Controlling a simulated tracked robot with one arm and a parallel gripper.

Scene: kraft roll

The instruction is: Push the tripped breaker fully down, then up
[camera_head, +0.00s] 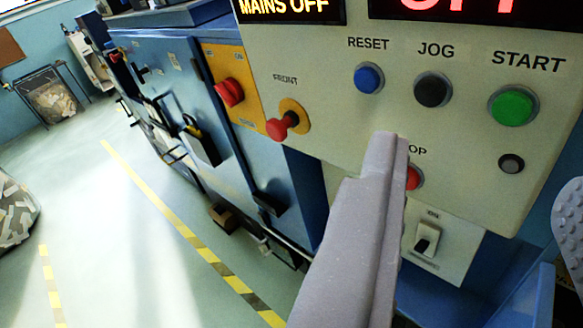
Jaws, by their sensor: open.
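The breaker (427,240) is a small white switch with a dark lever, on a pale plate below the main control panel. An "ON" label sits above it. Its lever looks to sit in the lower part of the housing, but its exact position is too small to tell. My gripper (480,167) is open and empty. Its grey left finger crosses the lower middle of the view, just left of the breaker, and covers part of the plate. Its right finger shows only at the right edge. I cannot tell how far the fingertips are from the panel.
The cream control panel (455,135) has blue RESET, black JOG and green START (512,106) buttons. A red button (413,177) is partly behind my left finger. A red knob (282,126) sticks out at left. A display (290,8) reads MAINS OFF. Floor at left is open.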

